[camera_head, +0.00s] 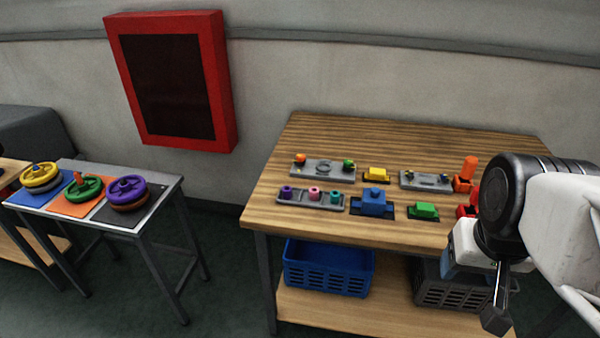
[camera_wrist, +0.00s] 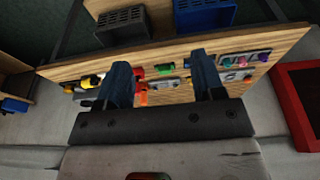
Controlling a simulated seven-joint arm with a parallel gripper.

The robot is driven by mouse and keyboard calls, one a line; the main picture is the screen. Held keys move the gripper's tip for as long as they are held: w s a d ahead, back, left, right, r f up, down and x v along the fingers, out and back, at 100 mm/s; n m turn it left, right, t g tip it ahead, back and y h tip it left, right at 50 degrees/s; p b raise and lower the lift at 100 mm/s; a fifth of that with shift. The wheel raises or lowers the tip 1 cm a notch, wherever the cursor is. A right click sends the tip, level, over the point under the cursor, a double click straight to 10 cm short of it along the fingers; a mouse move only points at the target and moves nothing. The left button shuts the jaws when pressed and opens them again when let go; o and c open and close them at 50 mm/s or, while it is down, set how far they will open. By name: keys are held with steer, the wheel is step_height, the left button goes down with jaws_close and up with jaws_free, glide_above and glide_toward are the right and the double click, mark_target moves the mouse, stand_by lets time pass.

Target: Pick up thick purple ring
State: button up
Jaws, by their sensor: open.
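Two purple things show in the head view. A small purple ring-like piece (camera_head: 286,192) sits at the left end of a grey holder (camera_head: 325,201) on the wooden table, beside a pink and a teal one. A larger purple wheel-shaped disc (camera_head: 127,189) lies on a brown disc on the small left table. I cannot tell for sure which is the thick purple ring. My gripper (camera_wrist: 163,72) is open and empty in the wrist view, apart from both. In the head view it hangs at the table's right front, partly hidden by my arm.
The wooden table (camera_head: 270,212) also holds blue, green, yellow, orange and red pieces. A blue crate (camera_head: 328,268) and a dark crate (camera_head: 450,287) stand on its lower shelf. Yellow and green wheels lie on the small table. A red-framed wall panel (camera_head: 222,80) hangs behind.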

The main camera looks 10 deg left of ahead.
steer(key=shift+w, duration=0.1)
steer(key=w+a+r+n, duration=0.1)
steer(key=w+a+n, duration=0.2)
steer(key=w, duration=0.4)
steer(key=w+a+r+n, duration=0.1)
steer(key=w+a+n, duration=0.2)
steer(key=w, duration=0.4)
steer(key=n+g, duration=0.3)
steer(key=n, duration=1.3)
glide_above(287, 188)
steer(key=f, duration=1.2)
steer(key=d+f, duration=0.1)
steer(key=f, duration=0.5)
steer(key=shift+s, duration=0.1)
steer(key=shift+a+f+n, duration=0.25)
steer(key=shift+a+n, duration=0.05)
steer(key=shift+a, duration=0.15)
steer(key=shift+f, duration=1.25)
